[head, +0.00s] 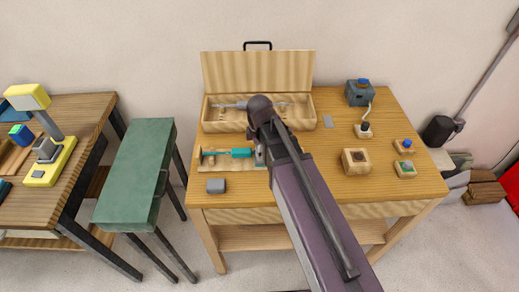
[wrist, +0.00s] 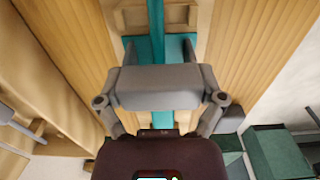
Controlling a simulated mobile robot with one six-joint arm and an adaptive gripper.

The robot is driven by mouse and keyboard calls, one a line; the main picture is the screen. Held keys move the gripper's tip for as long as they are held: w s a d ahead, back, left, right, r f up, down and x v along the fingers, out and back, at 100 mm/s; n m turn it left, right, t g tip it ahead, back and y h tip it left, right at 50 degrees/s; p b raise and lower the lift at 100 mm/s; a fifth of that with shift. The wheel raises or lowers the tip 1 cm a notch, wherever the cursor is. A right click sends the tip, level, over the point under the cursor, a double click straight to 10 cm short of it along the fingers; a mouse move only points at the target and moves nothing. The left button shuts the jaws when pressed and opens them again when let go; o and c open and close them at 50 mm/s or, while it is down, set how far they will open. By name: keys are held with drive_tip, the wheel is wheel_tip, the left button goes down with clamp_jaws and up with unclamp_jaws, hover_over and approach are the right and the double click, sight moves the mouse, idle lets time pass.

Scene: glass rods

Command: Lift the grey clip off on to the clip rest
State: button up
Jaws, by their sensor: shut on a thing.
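My gripper (head: 261,155) is low over the right end of the wooden rod board (head: 222,164) on the bench. In the wrist view my gripper (wrist: 160,90) is shut on a wide grey piece, which appears to be the grey clip (wrist: 160,82). It straddles the teal rod (wrist: 156,25); I cannot tell whether it is clear of it. A teal part (head: 242,153) lies just left of my gripper in the head view. A small grey block (head: 216,186), possibly the clip rest, sits at the bench's front left; it also shows in the wrist view (wrist: 228,121).
To the right are a grey box (head: 359,93), a wooden block (head: 355,161) and small button boxes (head: 405,169). A green stool (head: 135,170) stands left of the bench. The bench's front left has bare room.

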drive_tip(key=shift+r, duration=0.15)
wheel_tip(320, 180, up, 10)
drive_tip(key=p, duration=1)
drive_tip(key=shift+a, duration=0.1)
idle(1.0)
